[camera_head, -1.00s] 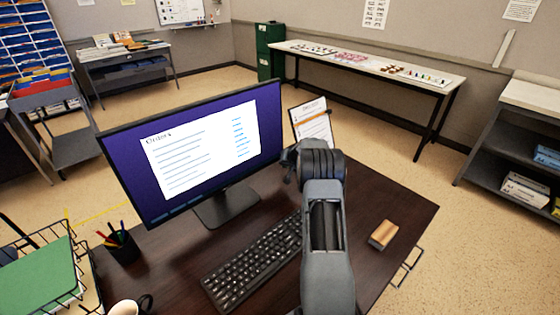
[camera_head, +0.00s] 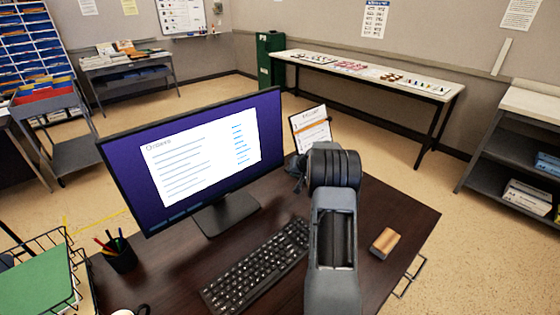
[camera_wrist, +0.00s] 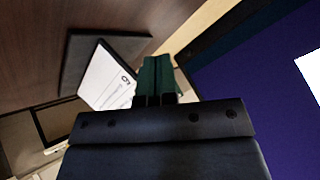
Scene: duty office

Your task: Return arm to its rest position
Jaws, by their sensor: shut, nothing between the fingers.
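My arm (camera_head: 333,235) reaches up over the right part of the dark desk in the head view, beside the keyboard. My gripper (camera_wrist: 157,95) shows at the middle of the wrist view, with its fingers together and nothing between them. In the head view the arm's end hides the fingers. The fingers are in the air near the monitor (camera_head: 200,160) and a standing clipboard with a white sheet (camera_head: 311,127). The wrist view also shows the clipboard's sheet (camera_wrist: 105,80) to the left of the fingers and the purple monitor screen (camera_wrist: 245,90) to the right.
A pen cup (camera_head: 120,252), a mug (camera_head: 130,311) and a wire tray (camera_head: 60,262) stand at the desk's left. A long table (camera_head: 370,75) stands along the back wall.

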